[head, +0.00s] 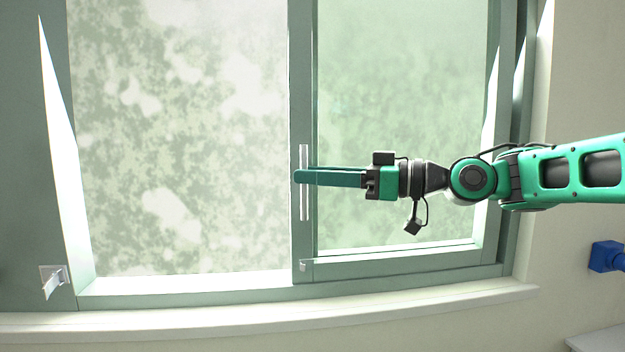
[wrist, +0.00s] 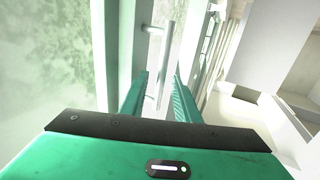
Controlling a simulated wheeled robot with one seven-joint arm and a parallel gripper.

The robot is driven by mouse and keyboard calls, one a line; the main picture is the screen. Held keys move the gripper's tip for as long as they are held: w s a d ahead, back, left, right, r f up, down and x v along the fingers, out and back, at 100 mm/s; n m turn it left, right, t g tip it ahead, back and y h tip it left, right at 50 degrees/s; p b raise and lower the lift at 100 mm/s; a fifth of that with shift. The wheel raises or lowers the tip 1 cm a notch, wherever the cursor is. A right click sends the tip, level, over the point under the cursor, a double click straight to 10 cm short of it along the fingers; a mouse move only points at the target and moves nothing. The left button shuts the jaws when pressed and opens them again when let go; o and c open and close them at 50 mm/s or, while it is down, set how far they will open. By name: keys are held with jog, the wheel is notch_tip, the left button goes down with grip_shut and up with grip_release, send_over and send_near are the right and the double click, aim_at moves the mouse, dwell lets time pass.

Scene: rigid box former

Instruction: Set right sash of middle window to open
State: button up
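The right sash (head: 303,80) has a green frame and tinted glass and sits in the right half of the window. A slim vertical silver handle (head: 304,208) is on its left stile; the handle also shows in the wrist view (wrist: 166,50). My gripper (head: 300,177) reaches in from the right, level with the handle's middle, and its fingers hide that part. In the wrist view my gripper's fingers (wrist: 160,85) are apart, with the handle bar between them and a gap on each side. I cannot see contact.
The left half of the window (head: 180,140) shows blurred foliage without the green tint. A pale sill (head: 250,318) runs below. A small silver latch (head: 54,278) is at the lower left. A blue object (head: 606,256) is at the right edge, below my arm.

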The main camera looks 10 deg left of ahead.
jog(key=d, duration=1)
jog(key=shift+s+d, duration=0.25)
jog(key=shift+d, duration=0.05)
jog(key=shift+d, duration=0.1)
dwell(0.5)
